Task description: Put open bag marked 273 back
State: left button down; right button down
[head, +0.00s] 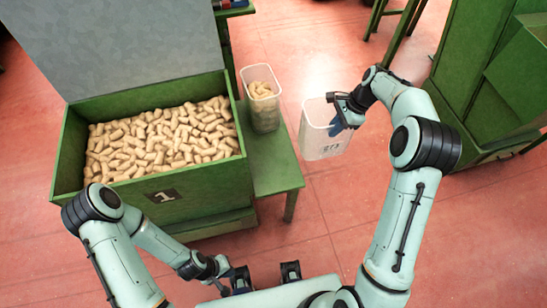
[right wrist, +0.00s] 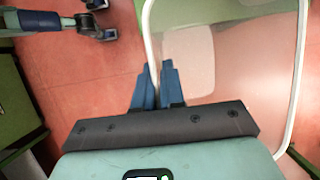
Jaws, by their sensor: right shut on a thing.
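I can make out no bag marked 273. My right gripper (head: 341,111) is shut on the rim of a clear, open-topped plastic container (head: 318,140), marked with what looks like 30. The container hangs upright over the red floor, right of the green bench, and looks empty. In the right wrist view, the blue fingers (right wrist: 158,84) pinch its white rim (right wrist: 151,45), one on each side. My left gripper (head: 238,280) is low in the head view, away from the containers; its fingers look apart and empty in the right wrist view (right wrist: 104,20).
A green crate (head: 205,175) marked 1, full of corks (head: 160,140), stands at left with a grey panel behind. A second clear container (head: 262,108) partly filled with corks stands on the green bench (head: 275,165). Green cabinet (head: 480,80) at right; red floor between is clear.

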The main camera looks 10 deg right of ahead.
jog(key=a, duration=1.9)
notch_tip(320, 180, down, 7)
jog(key=shift+s, duration=0.35)
jog(key=shift+a, duration=0.1)
jog(key=c, duration=1.7)
grip_release()
jog(key=shift+f, duration=0.15)
jog(key=o, duration=0.5)
jog(key=p+v, duration=0.1)
jog(key=v, duration=1.1)
jog(key=shift+r, duration=0.25)
